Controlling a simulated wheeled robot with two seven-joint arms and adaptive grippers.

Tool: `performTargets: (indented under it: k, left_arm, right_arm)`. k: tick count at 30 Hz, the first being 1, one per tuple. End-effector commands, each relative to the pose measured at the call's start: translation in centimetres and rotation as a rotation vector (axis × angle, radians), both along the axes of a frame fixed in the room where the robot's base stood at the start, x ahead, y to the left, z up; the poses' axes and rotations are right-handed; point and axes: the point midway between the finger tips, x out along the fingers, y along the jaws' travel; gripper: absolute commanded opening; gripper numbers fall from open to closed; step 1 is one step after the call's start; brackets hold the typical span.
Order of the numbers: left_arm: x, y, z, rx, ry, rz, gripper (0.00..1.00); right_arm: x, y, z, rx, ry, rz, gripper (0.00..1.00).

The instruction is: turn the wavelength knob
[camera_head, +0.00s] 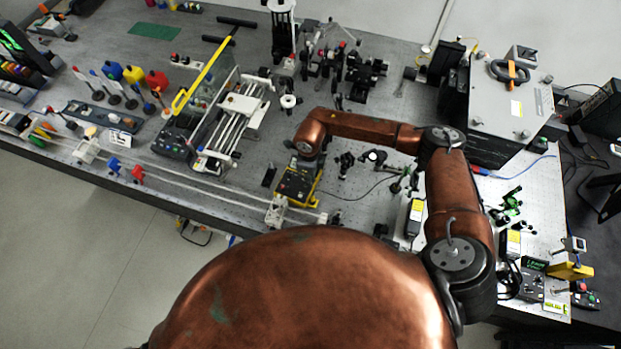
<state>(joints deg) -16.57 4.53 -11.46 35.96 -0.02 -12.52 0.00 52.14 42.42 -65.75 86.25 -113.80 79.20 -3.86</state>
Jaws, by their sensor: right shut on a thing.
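My right arm comes in from the right, and its copper wrist bends down over a small black box with yellow edges (295,184) near the front edge of the bench. My right gripper (301,164) is small and dark below the wrist, at the back of this box. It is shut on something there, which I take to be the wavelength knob. The knob itself is hidden by the wrist and gripper, so its pointer and any scale cannot be read. My left gripper is not in view.
A white-railed instrument (236,115) with a yellow bar stands left of the box. Black optical mounts (358,72) stand behind. A large grey case (509,105) is at the right, near my forearm. Bare bench (265,140) lies just left of the wrist.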

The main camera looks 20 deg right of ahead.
Motion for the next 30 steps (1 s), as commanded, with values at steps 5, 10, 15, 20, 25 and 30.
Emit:
performTargets:
  k: [5, 10, 15, 20, 25, 30]
  left_arm:
    - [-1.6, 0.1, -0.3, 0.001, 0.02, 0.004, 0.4]
    - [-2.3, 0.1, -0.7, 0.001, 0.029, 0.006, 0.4]
    - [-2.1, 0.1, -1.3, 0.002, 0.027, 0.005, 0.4]
    - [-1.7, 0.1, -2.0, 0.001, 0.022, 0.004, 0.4]
    - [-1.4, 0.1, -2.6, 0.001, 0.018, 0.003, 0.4]
    - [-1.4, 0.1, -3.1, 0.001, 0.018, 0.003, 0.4]
  right_arm:
    - [-0.2, 0.2, -0.3, 0.004, 0.002, -0.014, 0.0]
    - [-0.2, 0.2, -0.4, 0.004, 0.002, -0.057, 0.0]
    - [-0.2, 0.2, -0.4, 0.004, 0.001, -0.155, 0.0]
    - [-0.1, 0.2, -0.5, 0.004, 0.001, -0.291, 0.0]
    - [-0.1, 0.0, -0.5, 0.002, 0.001, -0.438, 0.0]
    - [-0.1, 0.0, -0.4, 0.001, -0.001, -0.57, 0.0]
